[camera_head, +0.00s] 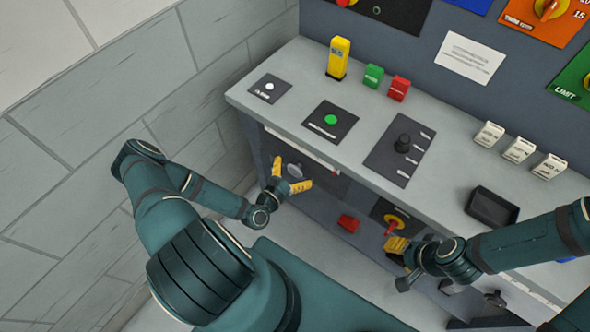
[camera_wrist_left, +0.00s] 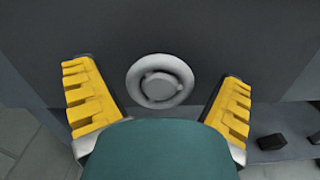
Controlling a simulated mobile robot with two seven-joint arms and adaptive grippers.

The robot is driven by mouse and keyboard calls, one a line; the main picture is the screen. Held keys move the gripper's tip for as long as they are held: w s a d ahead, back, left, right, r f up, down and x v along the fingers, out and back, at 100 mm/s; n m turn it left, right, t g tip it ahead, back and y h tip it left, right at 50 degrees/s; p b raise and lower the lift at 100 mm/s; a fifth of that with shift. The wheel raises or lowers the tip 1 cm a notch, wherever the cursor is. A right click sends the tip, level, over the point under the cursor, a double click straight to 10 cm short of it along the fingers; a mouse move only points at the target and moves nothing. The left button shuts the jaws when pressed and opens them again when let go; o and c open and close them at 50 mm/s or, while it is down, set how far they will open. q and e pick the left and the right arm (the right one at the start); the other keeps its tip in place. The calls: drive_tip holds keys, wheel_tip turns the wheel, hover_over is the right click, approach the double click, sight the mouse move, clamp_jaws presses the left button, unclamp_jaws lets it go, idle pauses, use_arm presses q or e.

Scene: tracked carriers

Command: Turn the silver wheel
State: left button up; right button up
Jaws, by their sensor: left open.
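The silver wheel (camera_wrist_left: 160,80) is a round, pale grey disc with a raised hub on a dark front panel. In the head view the wheel (camera_head: 295,170) is small and partly hidden by my left gripper. My left gripper (camera_head: 292,175) is open, with its yellow fingers in front of the panel. In the left wrist view its fingers stand on either side of the wheel, with a gap on both sides and no visible contact.
A grey wall (camera_head: 130,95) stands at left.

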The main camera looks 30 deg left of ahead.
use_arm(q)
drive_tip(key=c, duration=1.2)
drive_tip(key=shift+m, duration=0.3)
